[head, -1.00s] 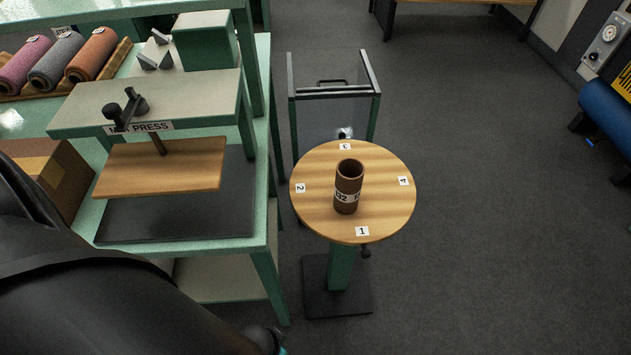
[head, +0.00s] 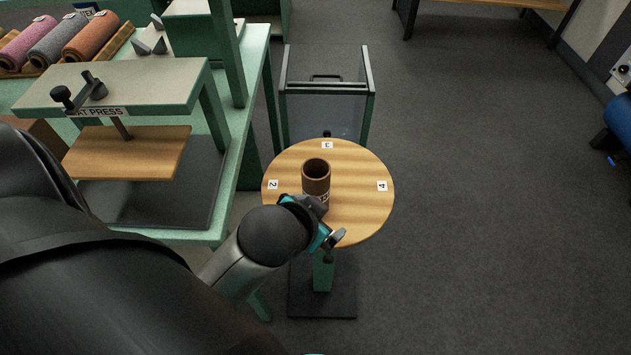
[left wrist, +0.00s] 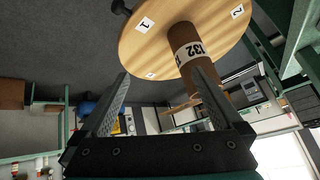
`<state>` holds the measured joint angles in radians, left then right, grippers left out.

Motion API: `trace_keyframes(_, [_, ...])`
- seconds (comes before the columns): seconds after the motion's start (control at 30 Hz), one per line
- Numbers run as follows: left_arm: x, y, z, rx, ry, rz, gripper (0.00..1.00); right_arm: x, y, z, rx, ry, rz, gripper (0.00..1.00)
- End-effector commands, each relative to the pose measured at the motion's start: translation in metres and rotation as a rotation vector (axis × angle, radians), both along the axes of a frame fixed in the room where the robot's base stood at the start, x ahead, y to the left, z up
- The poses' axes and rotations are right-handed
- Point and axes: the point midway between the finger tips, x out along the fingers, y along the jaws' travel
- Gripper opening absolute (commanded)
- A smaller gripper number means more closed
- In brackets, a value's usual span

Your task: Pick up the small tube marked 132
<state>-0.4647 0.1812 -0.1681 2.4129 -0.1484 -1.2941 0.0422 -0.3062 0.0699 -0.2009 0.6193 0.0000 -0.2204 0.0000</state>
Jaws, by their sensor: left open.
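The small brown tube marked 132 (head: 316,178) stands upright on the round wooden turntable (head: 358,205). In the left wrist view the tube (left wrist: 183,36) shows its white 132 label, and part of it is hidden behind one finger. My left gripper (left wrist: 160,95) is open, its two fingers spread with nothing between them. The tube is beside and beyond the right-hand finger in that view. In the head view my left gripper (head: 322,222) is at the near edge of the turntable, just in front of the tube, and hides its lower part. My right gripper is not in view.
The turntable carries number labels at its edge and stands on a green post. A green bench with a mat press (head: 125,95) and several rolled rugs (head: 55,42) is at the left. A clear-fronted bin (head: 325,95) stands behind the turntable.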

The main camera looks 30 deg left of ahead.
Motion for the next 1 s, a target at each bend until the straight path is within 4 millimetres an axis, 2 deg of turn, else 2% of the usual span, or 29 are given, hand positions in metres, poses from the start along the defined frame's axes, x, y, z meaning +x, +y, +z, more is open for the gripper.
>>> trace_keyframes(0.03, [0.021, 0.002, 0.018, 0.030, -0.097, -0.015, 1.00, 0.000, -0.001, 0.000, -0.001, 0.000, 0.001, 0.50])
trace_keyframes(0.2, [0.082, 0.000, 0.080, 0.124, -0.423, -0.081, 1.00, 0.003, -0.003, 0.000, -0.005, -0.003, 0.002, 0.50])
trace_keyframes(0.27, [0.101, -0.005, 0.106, 0.158, -0.546, -0.118, 1.00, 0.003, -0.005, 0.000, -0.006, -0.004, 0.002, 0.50])
trace_keyframes(0.4, [0.135, -0.028, 0.178, 0.261, -0.872, -0.255, 1.00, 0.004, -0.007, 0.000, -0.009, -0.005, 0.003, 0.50])
trace_keyframes(0.5, [0.144, -0.057, 0.229, 0.338, -1.102, -0.397, 1.00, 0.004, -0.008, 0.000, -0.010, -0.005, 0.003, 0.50])
trace_keyframes(0.63, [0.137, -0.102, 0.277, 0.444, -1.366, -0.630, 1.00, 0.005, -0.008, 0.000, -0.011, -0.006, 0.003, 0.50])
trace_keyframes(0.7, [0.127, -0.127, 0.292, 0.502, -1.485, -0.777, 1.00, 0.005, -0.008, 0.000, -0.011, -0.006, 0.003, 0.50])
trace_keyframes(0.8, [0.108, -0.161, 0.299, 0.590, -1.618, -1.015, 1.00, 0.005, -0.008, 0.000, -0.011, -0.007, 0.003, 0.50])
trace_keyframes(0.87, [0.097, -0.178, 0.295, 0.644, -1.674, -1.171, 1.00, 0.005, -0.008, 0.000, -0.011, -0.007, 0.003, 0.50])
trace_keyframes(1.0, [0.074, -0.202, 0.264, 0.777, -1.714, -1.572, 1.00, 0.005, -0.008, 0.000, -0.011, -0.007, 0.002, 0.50])
